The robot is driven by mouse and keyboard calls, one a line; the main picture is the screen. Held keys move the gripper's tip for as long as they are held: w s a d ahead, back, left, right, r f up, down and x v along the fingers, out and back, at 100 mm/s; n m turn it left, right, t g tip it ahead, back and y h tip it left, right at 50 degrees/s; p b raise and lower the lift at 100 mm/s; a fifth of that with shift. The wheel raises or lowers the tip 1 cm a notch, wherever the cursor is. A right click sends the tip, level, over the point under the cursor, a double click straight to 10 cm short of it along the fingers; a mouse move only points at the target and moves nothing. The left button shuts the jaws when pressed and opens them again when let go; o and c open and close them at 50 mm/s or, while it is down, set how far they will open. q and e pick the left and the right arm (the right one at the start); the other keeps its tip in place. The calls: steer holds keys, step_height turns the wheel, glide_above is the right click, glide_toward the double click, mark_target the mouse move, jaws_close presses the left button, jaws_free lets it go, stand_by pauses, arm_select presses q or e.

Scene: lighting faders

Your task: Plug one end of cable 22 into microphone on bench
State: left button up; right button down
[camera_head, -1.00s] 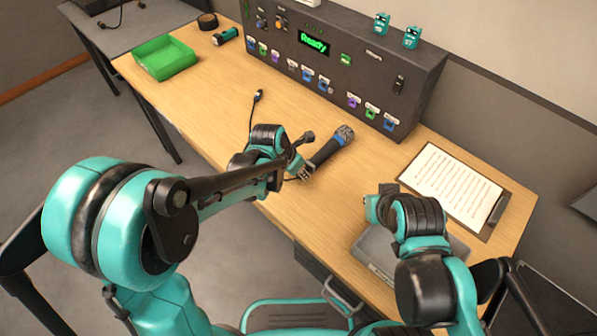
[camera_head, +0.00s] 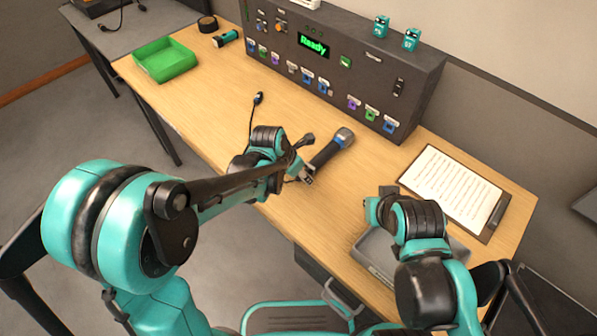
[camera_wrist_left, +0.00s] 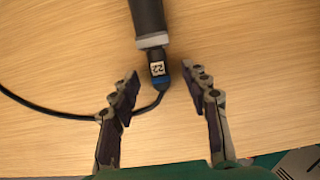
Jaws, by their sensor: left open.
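The microphone (camera_head: 331,152) lies on the bench in front of the rack, and its handle end (camera_wrist_left: 148,15) shows at the top of the left wrist view. The cable plug labelled 22 (camera_wrist_left: 158,70) sits in line with that end, with no visible gap; how deep it is seated cannot be told. Its black cable (camera_wrist_left: 50,113) curves away to the left. The cable's other plug (camera_head: 258,98) lies free on the bench. My left gripper (camera_wrist_left: 163,80) is open, fingers either side of the plug, not touching it. My right gripper (camera_head: 378,205) is above the grey tray; its fingers are unclear.
The grey rack (camera_head: 335,75) with coloured sockets and a "Ready" display stands along the back. A clipboard (camera_head: 452,188) lies at right, and the grey tray (camera_head: 372,262) is at the front. A green tray (camera_head: 165,60) is at the far left. The bench's left middle is mostly clear.

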arm_select(q)
steer(key=v, duration=1.2)
steer(key=s+a+m+t+y, duration=0.1)
steer(key=s+a+m, duration=0.5)
steer(key=m, duration=0.7)
steer(key=s+a+m+t+y, duration=0.2)
steer(key=s+a+m+t, duration=0.1)
steer(key=s+a+m, duration=0.4)
steer(key=a+m, duration=0.3)
steer(key=m, duration=0.4)
steer(key=shift+a, duration=0.15)
